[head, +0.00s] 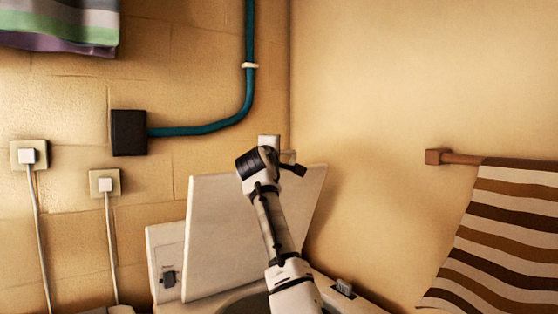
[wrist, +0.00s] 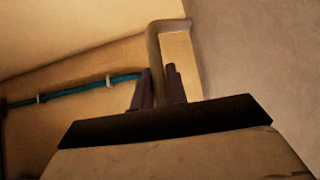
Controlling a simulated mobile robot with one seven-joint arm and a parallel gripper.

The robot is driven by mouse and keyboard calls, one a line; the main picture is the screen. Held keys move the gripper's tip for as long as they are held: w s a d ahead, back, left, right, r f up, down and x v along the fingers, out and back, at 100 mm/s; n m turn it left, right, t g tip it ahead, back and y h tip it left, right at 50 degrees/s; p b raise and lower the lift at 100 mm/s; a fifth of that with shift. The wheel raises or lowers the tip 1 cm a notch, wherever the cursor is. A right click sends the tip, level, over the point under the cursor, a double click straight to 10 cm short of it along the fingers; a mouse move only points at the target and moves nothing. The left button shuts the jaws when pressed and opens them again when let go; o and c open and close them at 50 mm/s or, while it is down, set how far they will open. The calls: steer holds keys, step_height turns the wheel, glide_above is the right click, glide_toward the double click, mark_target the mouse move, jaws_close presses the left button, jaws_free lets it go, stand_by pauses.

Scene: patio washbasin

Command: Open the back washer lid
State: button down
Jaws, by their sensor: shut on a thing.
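The back washer (head: 168,262) stands at the bottom centre of the head view, against the wall corner. Its pale lid (head: 215,235) is raised and stands steeply, leaning back a little, with part of the dark round opening (head: 240,301) showing below. My gripper (head: 298,168) is at the lid's upper edge, and my arm hides part of the lid. The exact contact is dim.
A teal pipe (head: 248,100) runs down the wall to a dark box (head: 129,133). Two plugged sockets (head: 28,155) (head: 105,184) are at left. A striped towel (head: 500,235) hangs from a wooden rail (head: 455,158) at right. Striped cloth (head: 65,25) hangs upper left.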

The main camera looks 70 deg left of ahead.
steer(key=shift+s+a+r, duration=0.2)
steer(key=shift+a+r, duration=0.1)
steer(key=shift+a, duration=0.35)
steer(key=c, duration=1.4)
jaws_free()
steer(key=shift+d+f, duration=0.1)
steer(key=shift+s+d+f+b, duration=0.1)
steer(key=shift+s+d+b, duration=0.1)
steer(key=shift+b, duration=0.3)
steer(key=b+v, duration=0.8)
steer(key=v, duration=0.5)
steer(key=shift+r, duration=0.35)
